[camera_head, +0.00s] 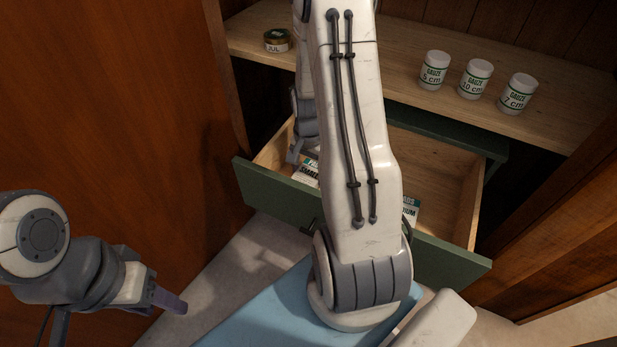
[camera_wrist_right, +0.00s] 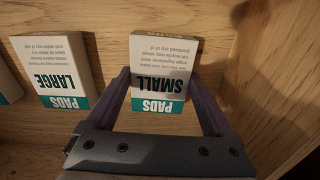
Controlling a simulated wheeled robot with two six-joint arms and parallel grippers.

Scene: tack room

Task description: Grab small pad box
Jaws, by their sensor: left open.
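The small pad box (camera_wrist_right: 160,65), white with a teal band and the words PADS SMALL, is in the drawer near its side wall in the right wrist view. My right gripper (camera_wrist_right: 159,92) is open, with one finger on each side of the box's near end; I cannot tell whether they touch it. In the head view my right arm reaches into the drawer, and a partly hidden pad box (camera_head: 306,176) shows beside its gripper. My left gripper (camera_head: 168,302) is open and empty at the lower left, outside the drawer.
A large pad box (camera_wrist_right: 53,72) lies left of the small one. Another pad box (camera_head: 412,209) shows right of my arm. The green-fronted drawer (camera_head: 450,258) is pulled out.

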